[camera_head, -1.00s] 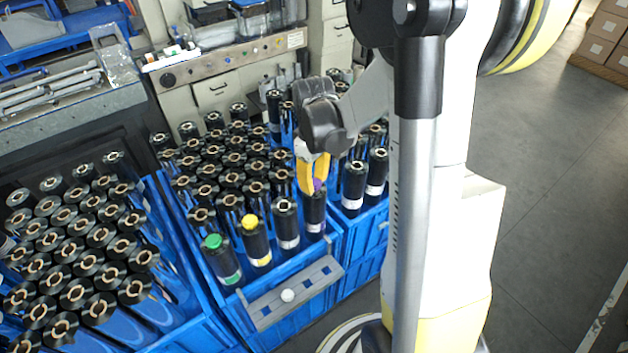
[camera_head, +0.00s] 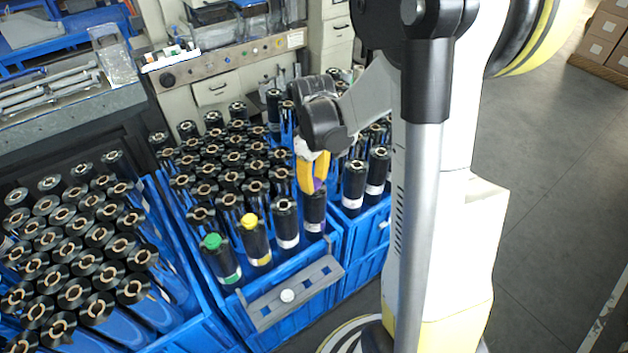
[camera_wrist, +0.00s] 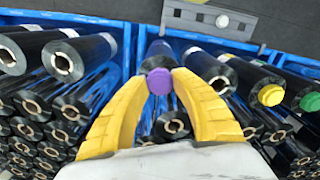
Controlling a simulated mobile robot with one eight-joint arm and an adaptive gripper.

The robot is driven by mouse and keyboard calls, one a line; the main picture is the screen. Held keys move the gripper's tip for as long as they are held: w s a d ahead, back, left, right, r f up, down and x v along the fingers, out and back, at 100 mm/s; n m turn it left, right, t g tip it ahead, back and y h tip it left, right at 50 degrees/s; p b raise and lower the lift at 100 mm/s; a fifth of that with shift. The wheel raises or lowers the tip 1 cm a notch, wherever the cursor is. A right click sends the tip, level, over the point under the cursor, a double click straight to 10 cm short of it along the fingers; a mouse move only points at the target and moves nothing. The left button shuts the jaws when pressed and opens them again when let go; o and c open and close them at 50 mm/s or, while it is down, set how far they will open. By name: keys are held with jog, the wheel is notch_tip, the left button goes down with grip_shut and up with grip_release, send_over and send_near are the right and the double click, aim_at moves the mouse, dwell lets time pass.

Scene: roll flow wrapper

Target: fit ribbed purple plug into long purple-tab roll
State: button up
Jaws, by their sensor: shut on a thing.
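My gripper (camera_head: 314,184) has yellow fingers and is shut on the purple plug (camera_wrist: 159,81). In the head view only a sliver of the purple plug (camera_head: 318,184) shows between the fingers. The plug is over the top end of a long dark roll (camera_head: 315,210) in the front row of the blue crate. In the wrist view this roll (camera_wrist: 159,50) lies straight behind the plug, in line with it. I cannot tell whether the plug is in the roll's bore or just at its mouth.
Two neighbouring rolls carry a green plug (camera_head: 211,241) and a yellow plug (camera_head: 249,221). A grey rail with a white knob (camera_head: 288,295) sits on the crate's front. Many open-ended rolls crowd the blue crates (camera_head: 335,245) around my gripper. More rolls fill the left crate.

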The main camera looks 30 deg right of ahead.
aim_at(314, 181)
jog(key=shift+f+b, duration=0.6)
jog(key=shift+f, duration=0.05)
jog(key=o, duration=0.4)
jog(key=shift+o, duration=0.2)
jog(key=shift+r, duration=0.1)
jog(key=shift+r+p, duration=3.8)
jog(key=shift+r, duration=1.7)
